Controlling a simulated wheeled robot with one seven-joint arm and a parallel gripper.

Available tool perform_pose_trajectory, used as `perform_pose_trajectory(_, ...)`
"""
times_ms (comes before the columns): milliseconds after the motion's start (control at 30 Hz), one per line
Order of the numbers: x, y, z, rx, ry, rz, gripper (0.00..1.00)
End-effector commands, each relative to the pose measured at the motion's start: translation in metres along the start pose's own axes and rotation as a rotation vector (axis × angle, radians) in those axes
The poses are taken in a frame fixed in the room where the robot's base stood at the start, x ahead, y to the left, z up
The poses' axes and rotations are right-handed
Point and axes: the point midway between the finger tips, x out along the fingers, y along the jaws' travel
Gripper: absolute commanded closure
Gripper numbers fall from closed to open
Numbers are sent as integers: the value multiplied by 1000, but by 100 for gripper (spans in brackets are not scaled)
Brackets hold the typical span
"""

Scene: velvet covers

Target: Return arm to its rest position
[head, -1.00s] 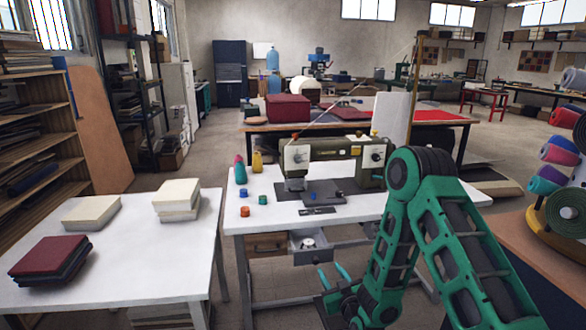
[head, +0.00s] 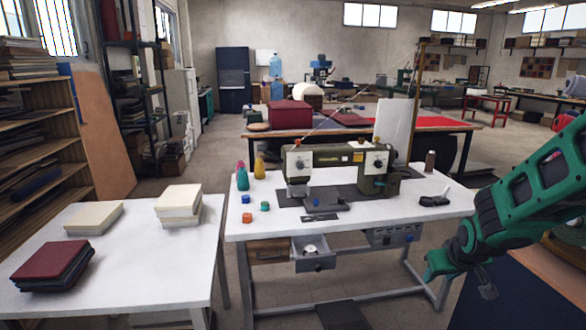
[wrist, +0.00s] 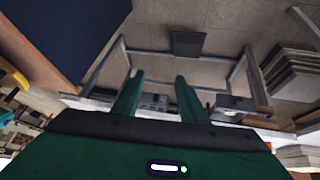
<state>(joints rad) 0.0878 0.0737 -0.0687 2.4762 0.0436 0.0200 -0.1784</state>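My green arm comes in from the right edge in the head view and bends beside the sewing table. My gripper (head: 436,266) is in front of the table's right front corner, low and clear of the tabletop. In the wrist view my gripper (wrist: 159,78) has its two green fingers apart with nothing between them. That view is upside down. The sewing table (head: 265,223) carries an olive-and-white sewing machine (head: 335,165). Its small drawer (head: 313,253) is pulled open with a pale round thing inside.
A white side table (head: 130,260) at left bears cream blocks (head: 178,202) and dark red covers (head: 52,262). Spools and a dark tool (head: 434,201) lie on the sewing table. A dark blue panel (head: 500,295) is below my arm at right. Floor shows between the tables.

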Motion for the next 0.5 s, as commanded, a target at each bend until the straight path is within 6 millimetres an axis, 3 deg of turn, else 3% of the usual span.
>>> perform_pose_trajectory(200, -73, 42, 63, 168, -185, 40, 61)
perform_pose_trajectory(500, -173, 56, 162, 421, -436, 36, 61)
